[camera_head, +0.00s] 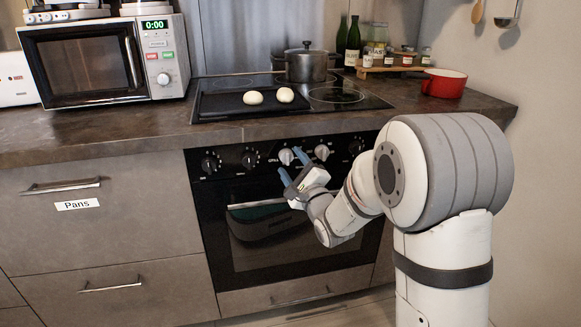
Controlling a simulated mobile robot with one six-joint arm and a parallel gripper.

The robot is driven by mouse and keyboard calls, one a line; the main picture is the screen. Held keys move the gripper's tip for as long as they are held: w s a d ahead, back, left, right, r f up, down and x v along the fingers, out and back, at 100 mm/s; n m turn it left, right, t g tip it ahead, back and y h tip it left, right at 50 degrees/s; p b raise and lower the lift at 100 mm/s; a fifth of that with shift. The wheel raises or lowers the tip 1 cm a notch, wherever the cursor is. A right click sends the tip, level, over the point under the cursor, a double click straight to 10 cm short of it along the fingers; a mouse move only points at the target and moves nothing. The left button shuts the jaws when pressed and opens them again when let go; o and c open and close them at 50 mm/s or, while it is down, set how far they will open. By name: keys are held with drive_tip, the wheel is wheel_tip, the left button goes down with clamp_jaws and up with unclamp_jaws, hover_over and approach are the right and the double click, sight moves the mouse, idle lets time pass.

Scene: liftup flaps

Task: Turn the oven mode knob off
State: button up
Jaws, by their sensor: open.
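The oven (330,262) has a black front panel with a row of knobs. Two lighter knobs sit near the middle, a left one (286,156) and a right one (322,152). Darker knobs sit to either side. Which knob is the oven mode knob, and where it points, I cannot make out. My gripper (292,165) is in front of the panel, its blue fingertips apart and nothing between them. The upper fingertip overlaps the area between the two lighter knobs; the lower one is below the left lighter knob. Whether either touches a knob I cannot tell.
The oven handle (256,205) is just below my gripper, with a dark cloth-like item (262,226) there. The counter edge juts above the panel. On the cooktop are a black tray (222,103) with two pale buns and a pot (306,66). A red pan (444,83) stands at right.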

drive_tip(key=shift+w+a+r, duration=0.1)
drive_tip(key=shift+w+a, duration=0.15)
drive_tip(key=shift+w, duration=0.2)
drive_tip(key=shift+c, duration=0.2)
drive_tip(key=c, duration=0.9)
